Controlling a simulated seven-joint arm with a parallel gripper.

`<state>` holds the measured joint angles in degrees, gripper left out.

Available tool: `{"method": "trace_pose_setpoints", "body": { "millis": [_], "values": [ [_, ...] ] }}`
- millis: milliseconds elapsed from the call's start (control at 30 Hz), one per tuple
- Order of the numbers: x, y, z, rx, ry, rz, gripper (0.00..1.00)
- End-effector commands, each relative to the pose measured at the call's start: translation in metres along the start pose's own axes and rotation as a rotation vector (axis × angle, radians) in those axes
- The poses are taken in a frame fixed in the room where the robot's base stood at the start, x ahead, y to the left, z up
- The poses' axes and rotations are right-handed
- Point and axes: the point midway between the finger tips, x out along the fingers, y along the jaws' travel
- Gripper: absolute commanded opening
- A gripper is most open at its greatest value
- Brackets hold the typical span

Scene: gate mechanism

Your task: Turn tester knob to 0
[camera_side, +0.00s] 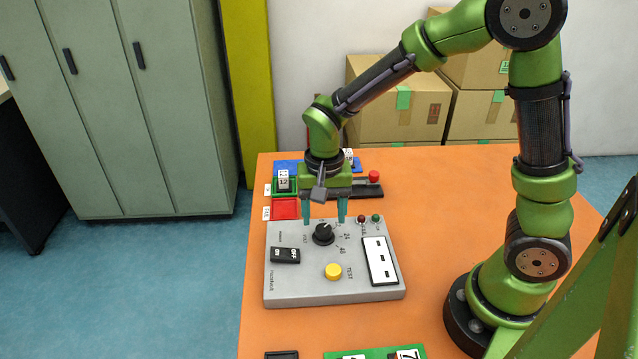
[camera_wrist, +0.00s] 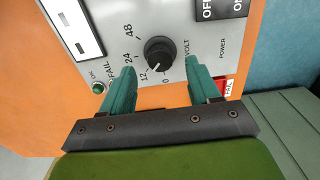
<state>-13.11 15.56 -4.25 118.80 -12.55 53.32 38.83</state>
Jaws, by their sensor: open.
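The tester (camera_side: 310,290) is a grey box on the orange table. Its black round knob (camera_side: 323,234) is near the box's far edge; it also shows in the wrist view (camera_wrist: 159,52). There, the scale around it reads 48, 24, 12 and 0, and the knob's white mark seems to point toward 12. My gripper (camera_side: 324,221) is open above the knob's far side, with its teal fingers apart.
The tester also carries a black ON/OFF switch (camera_side: 285,255), a yellow button (camera_side: 333,271) and a white slotted panel (camera_side: 380,261). Red (camera_side: 285,208) and green (camera_side: 283,187) trays are behind it. The table's right side is clear up to my base.

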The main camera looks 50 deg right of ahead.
Motion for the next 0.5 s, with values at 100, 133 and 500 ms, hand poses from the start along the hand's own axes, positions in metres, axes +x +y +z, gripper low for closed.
{"method": "trace_pose_setpoints", "body": {
  "millis": [100,133,500],
  "values": [
    [0.018,0.0,0.0,0.001,-0.002,0.002,0.61],
    [0.021,0.0,0.0,0.001,-0.002,0.003,0.61],
    [0.032,0.0,0.0,0.001,0.0,-0.001,0.61]
  ]
}}
